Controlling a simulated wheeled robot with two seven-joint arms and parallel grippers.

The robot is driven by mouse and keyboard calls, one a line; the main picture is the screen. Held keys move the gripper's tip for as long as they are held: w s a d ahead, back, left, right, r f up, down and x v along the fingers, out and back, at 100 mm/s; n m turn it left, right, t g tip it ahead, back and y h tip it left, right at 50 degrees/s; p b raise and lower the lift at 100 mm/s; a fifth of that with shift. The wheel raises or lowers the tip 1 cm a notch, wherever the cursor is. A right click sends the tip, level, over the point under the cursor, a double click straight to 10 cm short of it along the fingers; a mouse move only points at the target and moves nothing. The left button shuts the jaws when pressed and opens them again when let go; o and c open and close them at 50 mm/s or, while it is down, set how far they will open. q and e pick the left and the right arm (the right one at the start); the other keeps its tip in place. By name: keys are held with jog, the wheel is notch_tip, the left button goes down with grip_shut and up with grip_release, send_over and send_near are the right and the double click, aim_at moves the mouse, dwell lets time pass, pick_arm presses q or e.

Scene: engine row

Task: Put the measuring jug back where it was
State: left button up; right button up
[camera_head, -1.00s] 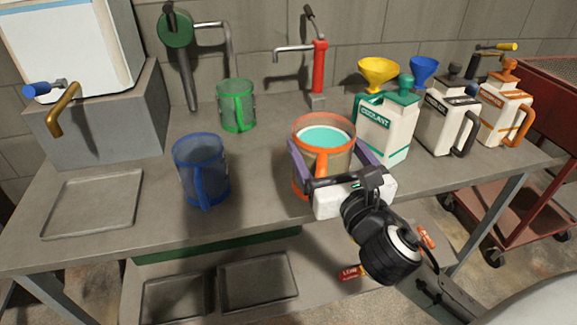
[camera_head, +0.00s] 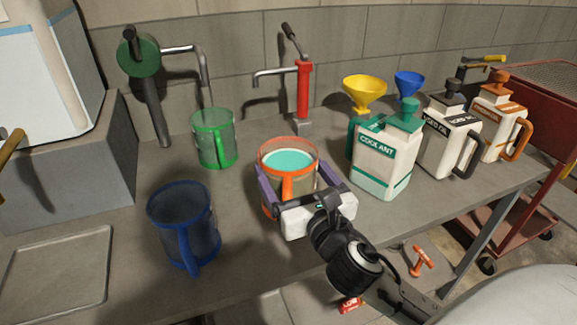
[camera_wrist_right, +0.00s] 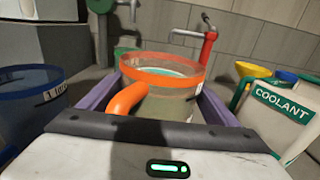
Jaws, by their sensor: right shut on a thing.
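A clear measuring jug (camera_head: 290,158) with an orange rim and handle holds teal liquid. It is upright over the middle of the bench, with its handle toward my right gripper. My right gripper (camera_head: 292,180) is shut on it, one purple finger on each side. The jug (camera_wrist_right: 160,72) also fills the middle of the right wrist view. Its base is partly hidden, so I cannot tell whether it touches the bench. A blue jug (camera_head: 185,222) stands to its left and a green jug (camera_head: 213,140) behind left. My left gripper is not in view.
A red pump (camera_head: 303,92) stands behind the jug, and a green pump (camera_head: 140,58) at back left. The coolant container (camera_head: 385,165) and other containers stand to the right. Yellow (camera_head: 364,92) and blue (camera_head: 408,84) funnels are behind them. An empty tray (camera_head: 55,270) lies front left.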

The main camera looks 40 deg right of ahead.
jog(key=shift+f+b, duration=0.8)
jog(key=shift+f, duration=1.3)
jog(key=shift+f, duration=0.2)
jog(key=o, duration=2)
jog(key=shift+f, duration=0.25)
jog(key=shift+r, duration=0.15)
jog(key=shift+s+a, duration=0.1)
jog(key=shift+s, duration=0.2)
jog(key=b+v, duration=0.2)
jog(key=v, duration=0.9)
jog(key=shift+s+a, duration=0.15)
jog(key=shift+s, duration=0.05)
